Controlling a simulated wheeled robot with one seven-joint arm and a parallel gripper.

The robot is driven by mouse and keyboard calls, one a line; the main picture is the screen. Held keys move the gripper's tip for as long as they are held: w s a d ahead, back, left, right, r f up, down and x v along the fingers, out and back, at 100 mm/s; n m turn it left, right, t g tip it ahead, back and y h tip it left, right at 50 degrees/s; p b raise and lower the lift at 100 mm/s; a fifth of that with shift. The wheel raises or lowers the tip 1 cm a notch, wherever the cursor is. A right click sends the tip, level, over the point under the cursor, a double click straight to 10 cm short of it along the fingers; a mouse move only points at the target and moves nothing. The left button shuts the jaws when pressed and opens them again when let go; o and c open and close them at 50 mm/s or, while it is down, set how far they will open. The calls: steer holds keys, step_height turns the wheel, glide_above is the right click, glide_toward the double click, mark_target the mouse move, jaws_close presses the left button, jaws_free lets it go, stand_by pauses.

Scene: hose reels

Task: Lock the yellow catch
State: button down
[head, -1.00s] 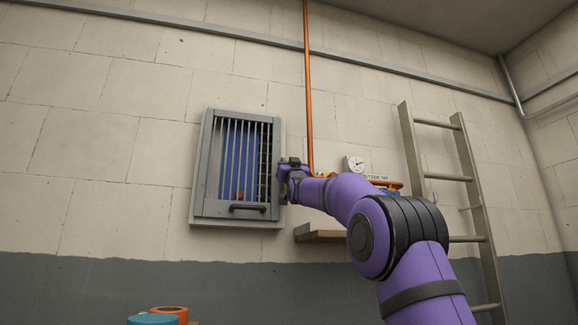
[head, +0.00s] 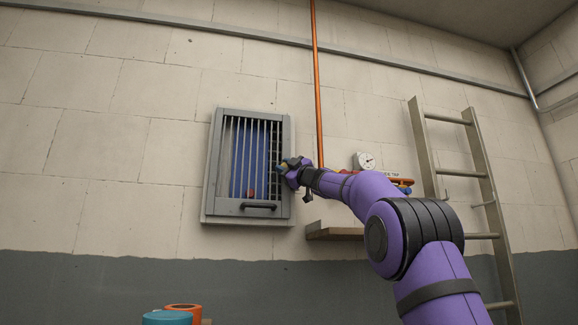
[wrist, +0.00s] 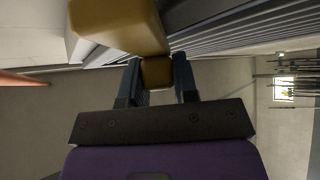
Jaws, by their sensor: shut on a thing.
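The yellow catch (wrist: 120,25) fills the top of the wrist view, beside the grey frame and bars of the cabinet. My gripper (wrist: 157,75) is shut on a yellow-brown part of the catch, which sits between its two dark fingers. In the head view my gripper (head: 284,167) is at the right edge of the barred cabinet door (head: 222,150). The catch is small there and mostly hidden by my gripper. The door lies flat in its frame, with a dark handle (head: 258,205) low on it.
An orange pipe (head: 316,80) runs down the wall right of the cabinet. A wooden shelf (head: 335,232), a gauge (head: 364,161) and a ladder (head: 458,172) are to the right. Orange (head: 184,308) and teal (head: 166,318) round objects stand below.

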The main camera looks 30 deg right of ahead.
steer(key=n+g, duration=0.1)
steer(key=a+f+n+g, duration=0.1)
steer(key=n, duration=0.1)
steer(key=f+n+g+y, duration=0.1)
steer(key=n, duration=0.1)
steer(key=shift+w+a+f+g, duration=0.2)
steer(key=shift+w+a+g, duration=0.05)
steer(key=shift+g, duration=0.15)
steer(key=shift+a+f+n+g+h, duration=0.1)
steer(key=shift+f+n+g+h, duration=0.05)
steer(key=shift+f+n+g, duration=0.65)
steer(key=shift+a+f+n+g+h, duration=0.15)
steer(key=shift+f+n+g, duration=0.3)
steer(key=shift+n+g, duration=0.4)
steer(key=shift+d+n, duration=0.1)
steer(key=shift+n, duration=0.15)
steer(key=c, duration=0.9)
jaws_free()
steer(key=v, duration=1)
steer(key=shift+s+d+f, duration=0.15)
steer(key=shift+s, duration=0.2)
